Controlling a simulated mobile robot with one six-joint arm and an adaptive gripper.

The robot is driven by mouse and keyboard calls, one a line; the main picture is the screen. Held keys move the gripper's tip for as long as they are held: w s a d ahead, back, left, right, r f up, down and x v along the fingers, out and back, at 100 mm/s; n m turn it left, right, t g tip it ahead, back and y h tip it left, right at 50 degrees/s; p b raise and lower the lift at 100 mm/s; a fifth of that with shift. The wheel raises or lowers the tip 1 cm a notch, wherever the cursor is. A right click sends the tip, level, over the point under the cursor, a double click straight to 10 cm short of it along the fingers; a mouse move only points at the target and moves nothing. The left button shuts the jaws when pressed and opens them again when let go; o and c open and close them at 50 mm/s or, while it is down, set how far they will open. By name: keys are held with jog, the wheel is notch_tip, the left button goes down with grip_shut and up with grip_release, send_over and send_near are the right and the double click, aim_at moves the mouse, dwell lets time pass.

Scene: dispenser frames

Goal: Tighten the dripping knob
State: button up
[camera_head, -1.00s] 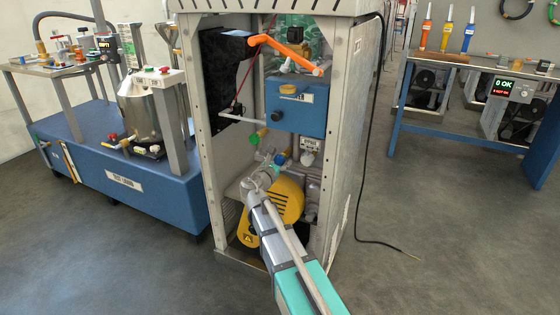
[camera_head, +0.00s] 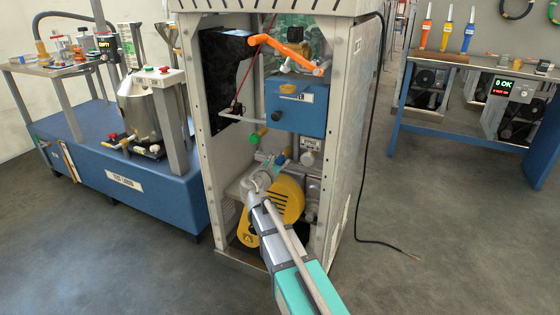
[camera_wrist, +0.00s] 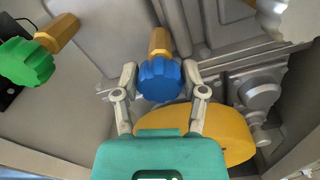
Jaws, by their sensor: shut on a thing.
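A blue ribbed knob (camera_wrist: 160,80) on a brass stem is in the middle of the wrist view. My gripper (camera_wrist: 160,74) has one finger on each side of the knob and is shut on it. A green ribbed knob (camera_wrist: 27,64), also on a brass stem, is at the upper left and apart from my fingers. In the head view the green knob (camera_head: 253,139) shows inside the open cabinet, above and left of my gripper. My gripper partly hides the pipework there. I see no drip, so I cannot tell which knob leaks.
A yellow guard (camera_head: 289,200) sits low in the cabinet, close below my gripper. A blue box (camera_head: 297,108) and an orange pipe (camera_head: 284,50) are above. The cabinet's side posts (camera_head: 346,150) frame the opening. A black cable (camera_head: 362,180) hangs on the right.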

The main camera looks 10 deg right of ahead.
jog(key=shift+s+d+m, duration=0.15)
jog(key=shift+m, duration=1.65)
jog(key=shift+f, duration=0.1)
jog(key=o, duration=1.1)
jog(key=shift+o, duration=0.2)
jog(key=v, duration=1.2)
